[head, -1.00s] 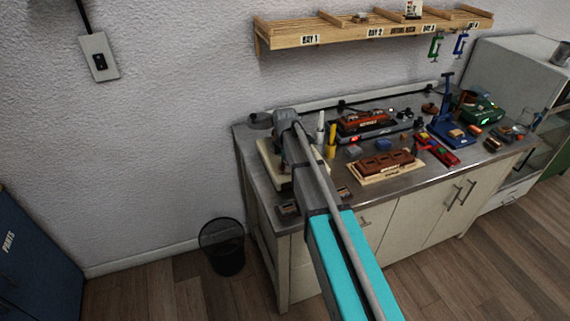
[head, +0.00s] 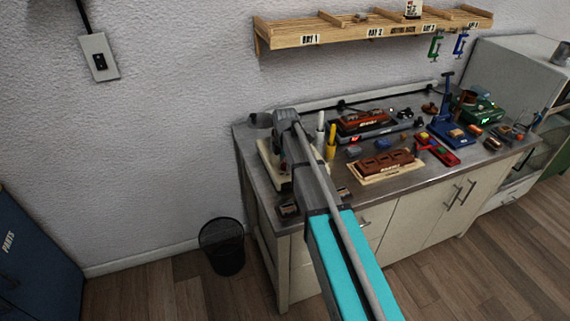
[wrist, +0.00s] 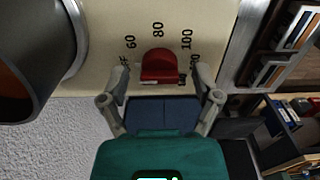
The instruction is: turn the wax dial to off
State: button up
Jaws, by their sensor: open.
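The wax dial is a red knob (wrist: 159,66) on a cream panel (wrist: 215,45) in the wrist view. The markings 60, 80 and 100 are printed around it, and a partly hidden label ending in F is at its left. My gripper (wrist: 160,84) is open, with one finger on each side of the knob's lower part. I cannot tell whether the fingers touch it. In the head view my arm reaches over the cream unit (head: 268,160) at the bench's left end and hides the dial and gripper.
A dark cylindrical pot (wrist: 35,55) with an orange inside stands close at the left in the wrist view. The metal bench (head: 335,205) holds a brown block on a wooden base (head: 385,165), a blue press (head: 449,130) and several small parts. A shelf (head: 370,32) hangs above.

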aim_at(285, 163)
jog(key=shift+m, duration=0.5)
jog(key=m, duration=2.5)
jog(key=shift+m, duration=0.4)
jog(key=shift+r+p, duration=0.3)
notch_tip(285, 163, up, 14)
jog(key=p, duration=1.4)
jog(key=s+d+f+n+b, duration=0.2)
jog(key=s+d, duration=0.1)
jog(key=s, duration=0.5)
jog(key=s+d+f+n+b, duration=0.1)
jog(key=s+d+f+b, duration=0.2)
jog(key=s, duration=0.5)
jog(key=s+d+f+n+b, duration=0.2)
jog(key=s+d, duration=0.1)
jog(key=s, duration=0.5)
jog(key=shift+s+f+n, duration=0.2)
jog(key=shift+n, duration=0.1)
